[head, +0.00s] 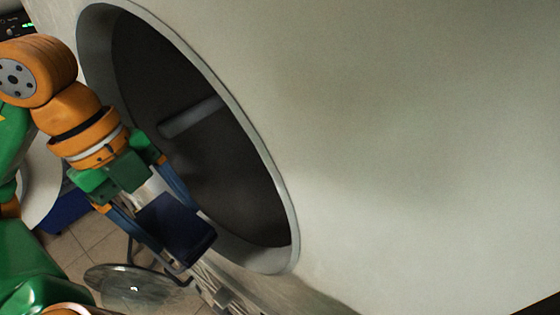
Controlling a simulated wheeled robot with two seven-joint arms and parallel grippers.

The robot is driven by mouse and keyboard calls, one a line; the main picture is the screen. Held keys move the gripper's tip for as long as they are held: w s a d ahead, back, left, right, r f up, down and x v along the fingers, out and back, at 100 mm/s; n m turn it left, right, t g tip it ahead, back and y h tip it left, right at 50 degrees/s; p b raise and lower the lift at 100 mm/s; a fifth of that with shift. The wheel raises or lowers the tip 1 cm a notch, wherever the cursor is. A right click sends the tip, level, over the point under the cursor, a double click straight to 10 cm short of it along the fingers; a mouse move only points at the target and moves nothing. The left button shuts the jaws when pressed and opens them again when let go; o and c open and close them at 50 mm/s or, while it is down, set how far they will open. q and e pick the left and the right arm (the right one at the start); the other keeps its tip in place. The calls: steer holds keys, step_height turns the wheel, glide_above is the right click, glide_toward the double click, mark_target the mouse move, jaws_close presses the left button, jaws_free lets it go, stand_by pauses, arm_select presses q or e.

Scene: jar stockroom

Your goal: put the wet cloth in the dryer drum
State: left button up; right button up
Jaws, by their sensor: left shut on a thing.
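My left gripper (192,238) comes in from the left and is shut on a dark navy, block-like folded thing, which I take to be the wet cloth (172,222). The cloth sits between the two fingers, in front of the lower left part of the dryer's round opening in the picture. I cannot tell how far it is from the rim. The dryer drum (215,160) is open, with a dark inside and a grey bar across its wall. No cloth shows inside the visible part. My right gripper is not in view.
The dryer's pale front (400,130) fills the right side, with a raised grey rim (262,165) around the opening. A clear round disc (130,287) is low at the left, above a tiled floor (62,248). A blue thing (66,212) stands behind my arm.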

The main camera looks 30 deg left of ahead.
arm_select(q)
steer(key=w, duration=0.3)
steer(key=w+d, duration=0.1)
steer(key=w, duration=0.1)
steer(key=shift+w+d+r, duration=0.1)
steer(key=shift+r, duration=0.2)
steer(key=w+d+p, duration=0.1)
steer(key=w+p, duration=0.1)
steer(key=w, duration=0.8)
steer(key=shift+w+d, duration=0.2)
steer(key=shift+w, duration=0.05)
steer(key=f, duration=0.3)
steer(key=shift+w+b, duration=0.25)
steer(key=shift+b, duration=0.05)
steer(key=shift+f, duration=0.3)
steer(key=f+p, duration=0.2)
steer(key=f, duration=0.1)
steer(key=shift+w+f, duration=0.15)
steer(key=shift+w, duration=0.05)
steer(key=shift+f, duration=0.3)
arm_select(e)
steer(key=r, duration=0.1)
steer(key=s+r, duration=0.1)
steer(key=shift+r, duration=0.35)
